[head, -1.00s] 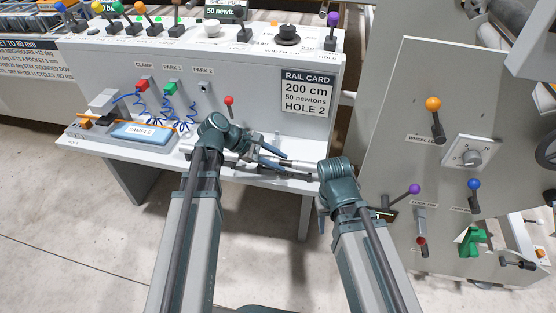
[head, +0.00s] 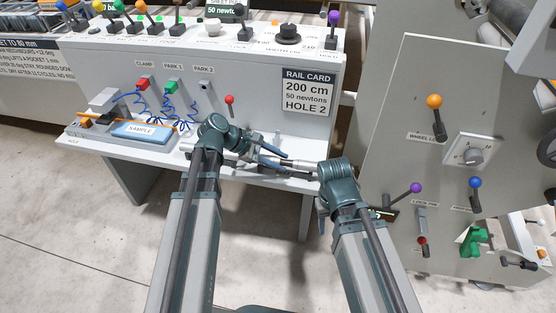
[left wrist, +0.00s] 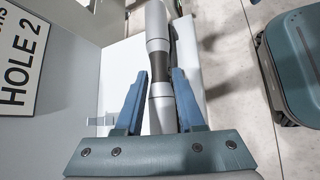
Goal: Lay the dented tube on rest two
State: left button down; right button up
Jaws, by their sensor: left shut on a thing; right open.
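My left gripper (head: 272,157) is over the white shelf below the rail card, with its blue fingers closed on a grey tube (left wrist: 159,30). In the left wrist view the tube runs lengthwise between the fingers (left wrist: 153,100), with a darker, narrower band near the fingertips. I cannot tell whether a dent shows. In the head view the tube (head: 296,164) lies roughly level, close to the shelf; whether it touches is unclear. My right gripper (head: 322,208) is to the right of the shelf, its jaws mostly hidden by its wrist. No rest labelled two is readable.
The shelf (head: 240,178) carries a blue sample tray (head: 143,131) at its left. A red-knobbed lever (head: 229,101) and the rail card (head: 307,92) are behind the left gripper. A grey lever panel (head: 400,120) stands to the right. A small pale bracket (left wrist: 101,121) shows beside the left finger.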

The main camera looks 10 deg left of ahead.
pick_arm(q)
jog(key=shift+s+f, duration=0.15)
jog(key=shift+f, duration=0.35)
jog(key=shift+c, duration=2.2)
grip_release()
jog(key=p+v, duration=0.9)
jog(key=v, duration=0.5)
jog(key=shift+r, duration=0.3)
jog(key=s+d+r+m+g+y+p, duration=0.1)
jog(key=s+d+r+m+y+p, duration=0.4)
jog(key=m+p, duration=0.4)
jog(key=s+d+r+m+g+y+p, duration=0.2)
jog(key=s+d+r+m+y+p, duration=0.3)
jog(key=d+r+m+p, duration=0.3)
jog(key=d+m+p, duration=0.2)
jog(key=p, duration=0.2)
jog(key=shift+s+d+m+y, duration=0.3)
jog(key=shift+s+y, duration=0.05)
jog(key=shift+y, duration=0.05)
